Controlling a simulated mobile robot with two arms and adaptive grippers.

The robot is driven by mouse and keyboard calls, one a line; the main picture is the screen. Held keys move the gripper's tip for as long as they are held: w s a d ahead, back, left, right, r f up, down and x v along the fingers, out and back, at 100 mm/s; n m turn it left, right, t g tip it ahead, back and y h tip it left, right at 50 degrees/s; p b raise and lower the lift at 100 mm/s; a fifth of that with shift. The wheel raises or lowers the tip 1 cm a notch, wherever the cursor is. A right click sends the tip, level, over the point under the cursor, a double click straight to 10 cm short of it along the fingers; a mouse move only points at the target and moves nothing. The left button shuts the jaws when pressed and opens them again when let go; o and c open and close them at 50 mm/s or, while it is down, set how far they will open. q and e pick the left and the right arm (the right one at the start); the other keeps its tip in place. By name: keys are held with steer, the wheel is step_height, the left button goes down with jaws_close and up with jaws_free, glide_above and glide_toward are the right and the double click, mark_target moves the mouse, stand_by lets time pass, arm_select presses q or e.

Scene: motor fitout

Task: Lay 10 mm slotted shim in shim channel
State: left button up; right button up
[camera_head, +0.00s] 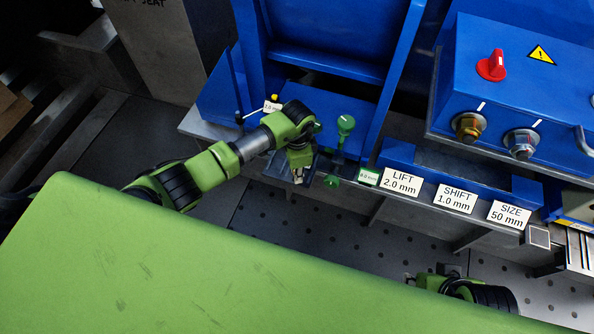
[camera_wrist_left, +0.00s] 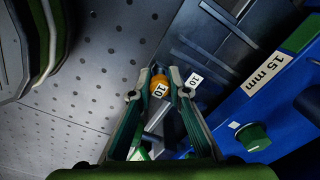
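My left gripper (camera_head: 299,174) is low at the front edge of the blue machine in the head view. In the left wrist view its fingertips (camera_wrist_left: 160,78) close around an orange piece with a white "10" tag, which appears to be the 10 mm slotted shim (camera_wrist_left: 159,88). The shim's lower part is hidden by the fingers. A second white "10" tag (camera_wrist_left: 194,79) sits just right of the fingertips, beside dark metal plates (camera_wrist_left: 222,38). I cannot tell which part is the shim channel. My right gripper (camera_head: 412,279) is partly visible at the lower right; its fingers are unclear.
A green knob (camera_head: 346,123) stands on the machine close to my left gripper. The LIFT card (camera_head: 400,182) and other cards line the edge. The perforated floor (camera_head: 330,224) is clear.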

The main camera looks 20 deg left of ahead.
arm_select(q)
steer(key=o, duration=0.3)
steer(key=shift+r, duration=0.1)
